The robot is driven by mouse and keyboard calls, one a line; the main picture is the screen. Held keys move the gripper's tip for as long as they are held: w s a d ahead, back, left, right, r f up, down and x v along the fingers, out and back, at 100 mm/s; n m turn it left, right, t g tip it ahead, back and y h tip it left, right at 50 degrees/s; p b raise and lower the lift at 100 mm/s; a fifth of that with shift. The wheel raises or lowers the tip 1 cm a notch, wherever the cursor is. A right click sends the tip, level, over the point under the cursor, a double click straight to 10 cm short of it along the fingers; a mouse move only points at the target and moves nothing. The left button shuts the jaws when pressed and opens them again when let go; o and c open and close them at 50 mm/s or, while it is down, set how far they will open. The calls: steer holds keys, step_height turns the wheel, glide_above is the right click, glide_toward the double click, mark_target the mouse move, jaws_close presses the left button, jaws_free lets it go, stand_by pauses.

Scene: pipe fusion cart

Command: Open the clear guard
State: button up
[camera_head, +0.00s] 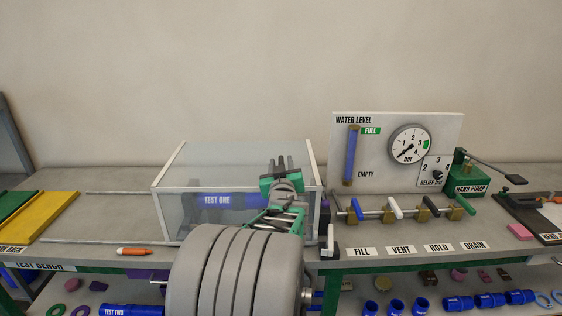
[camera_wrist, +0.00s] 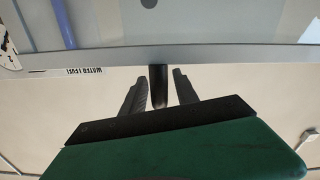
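The clear guard (camera_head: 220,172) is a see-through box with a pale grey frame on the bench, left of the middle in the head view. It stands closed over a blue pipe (camera_head: 215,200) marked TEST ONE. My gripper (camera_head: 281,163) is over the guard's right part, with its fingers apart. In the wrist view, a dark post (camera_wrist: 158,85), which looks like the guard's handle, stands between my open fingers (camera_wrist: 162,75) beside the grey frame bar (camera_wrist: 200,56). A gap shows on each side of the post. My arm hides the guard's lower right front.
Right of the guard stands a panel with a water-level tube (camera_head: 350,156) and a gauge (camera_head: 409,144). In front of it is a row of valve levers (camera_head: 395,208). A green hand pump (camera_head: 470,176) is farther right. An orange marker (camera_head: 134,251) lies at front left.

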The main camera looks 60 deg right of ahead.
steer(key=shift+w+d, duration=0.1)
steer(key=shift+d, duration=0.1)
steer(key=shift+c, duration=0.5)
jaws_close()
stand_by(0.8)
